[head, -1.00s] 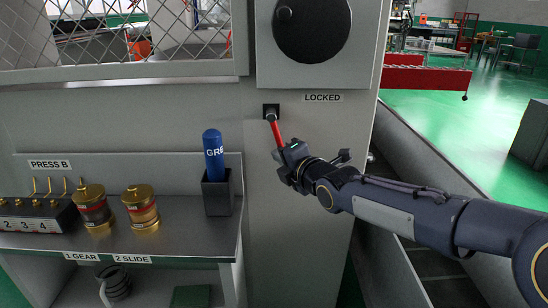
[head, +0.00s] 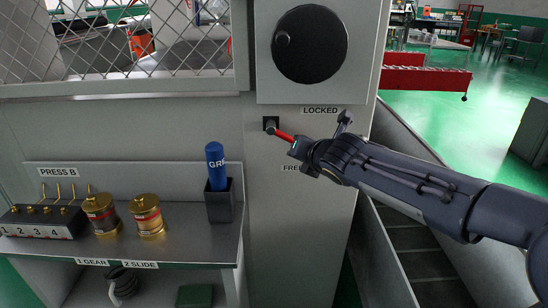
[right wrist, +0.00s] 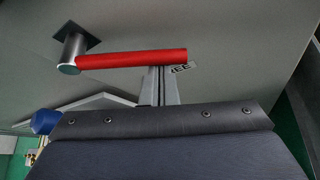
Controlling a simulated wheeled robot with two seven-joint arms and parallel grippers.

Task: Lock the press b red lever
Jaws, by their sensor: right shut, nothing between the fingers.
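The red lever (head: 285,136) sticks out from its dark pivot mount (head: 270,124) on the grey press panel. It points right and slightly down, between the LOCKED label (head: 320,110) above and the partly covered FREE label (head: 291,168) below. My right gripper (head: 297,148) is at the lever's free end. In the right wrist view, the red lever (right wrist: 130,59) runs across the picture, and the shut fingers (right wrist: 160,84) sit just beneath its outer part, seemingly against it, with nothing between them. My left gripper is not in view.
A round black dial (head: 310,43) sits on the panel above the lever. To the left, a shelf (head: 185,245) carries a blue-handled tool (head: 215,165) in a holder and two brass canisters (head: 147,214). A mesh guard (head: 150,40) is at upper left.

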